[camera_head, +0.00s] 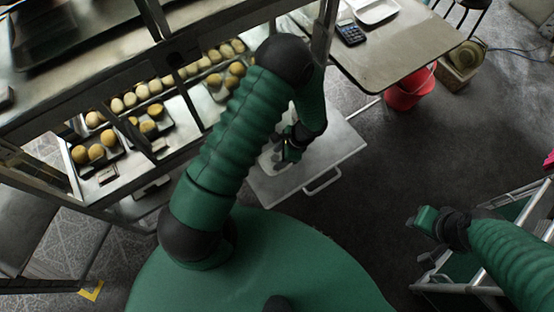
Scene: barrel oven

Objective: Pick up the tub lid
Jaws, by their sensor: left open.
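My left gripper (284,158) is open and reaches down over a light grey flat surface with a handle (335,150). A small whitish piece (268,160) shows beside the gripper, partly hidden by my arm; it may be the tub lid, but I cannot tell for sure. I cannot tell whether the fingers touch it. My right gripper (424,218) is at the right, over dark floor and apart from other things. Its fingers are too small to read.
A rack (190,98) with trays of round rolls stands at the left. A table (400,50) with a calculator (350,33) and white tray (376,10) is at the top. A red bucket (408,92) sits on the floor. A metal-framed cart (520,212) is at right.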

